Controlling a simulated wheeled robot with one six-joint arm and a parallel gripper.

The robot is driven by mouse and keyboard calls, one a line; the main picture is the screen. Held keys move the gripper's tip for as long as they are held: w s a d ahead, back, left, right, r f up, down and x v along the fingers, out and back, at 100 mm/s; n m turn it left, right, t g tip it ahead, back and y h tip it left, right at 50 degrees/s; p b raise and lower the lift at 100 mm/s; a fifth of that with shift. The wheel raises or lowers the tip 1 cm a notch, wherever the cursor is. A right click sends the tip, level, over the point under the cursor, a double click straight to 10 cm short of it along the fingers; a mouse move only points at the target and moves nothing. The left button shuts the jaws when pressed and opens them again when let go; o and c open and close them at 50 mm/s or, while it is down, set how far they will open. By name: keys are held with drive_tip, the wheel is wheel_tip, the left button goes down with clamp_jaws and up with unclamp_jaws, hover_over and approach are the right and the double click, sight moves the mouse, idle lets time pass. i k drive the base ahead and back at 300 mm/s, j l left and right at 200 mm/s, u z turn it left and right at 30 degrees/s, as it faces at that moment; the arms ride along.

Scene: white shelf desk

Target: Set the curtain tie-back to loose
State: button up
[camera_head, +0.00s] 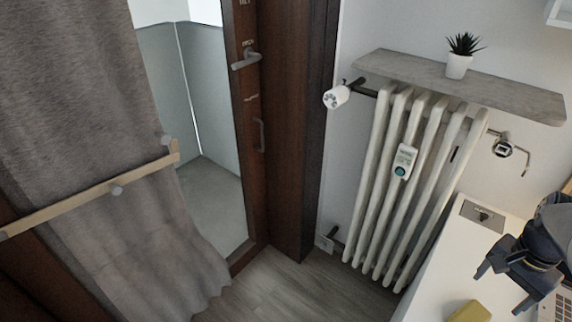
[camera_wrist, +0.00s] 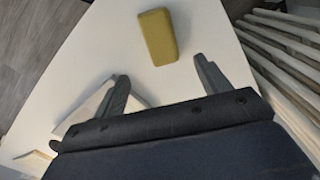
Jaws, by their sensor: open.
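The curtain tie-back (camera_head: 75,205) is a pale tan strap across the grey curtain (camera_head: 70,90) at the left of the head view. It has a round knob near its middle and another knob by its right end, near the door frame. The curtain narrows slightly at the strap and hangs to the floor. My gripper (camera_head: 502,288) is at the lower right of the head view, over the white desk, far from the tie-back. In the wrist view my gripper (camera_wrist: 163,78) is open, with nothing between its fingers. The tie-back is not in the wrist view.
A yellow block (camera_wrist: 157,37) lies on the white desk (camera_wrist: 100,60) just beyond my fingers. A white radiator (camera_head: 415,180) stands by the wall, under a shelf (camera_head: 500,90) with a potted plant (camera_head: 460,58). Floor (camera_head: 300,290) is clear between curtain and desk.

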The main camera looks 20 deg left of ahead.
sight(113, 185)
drive_tip(key=u, duration=2.25)
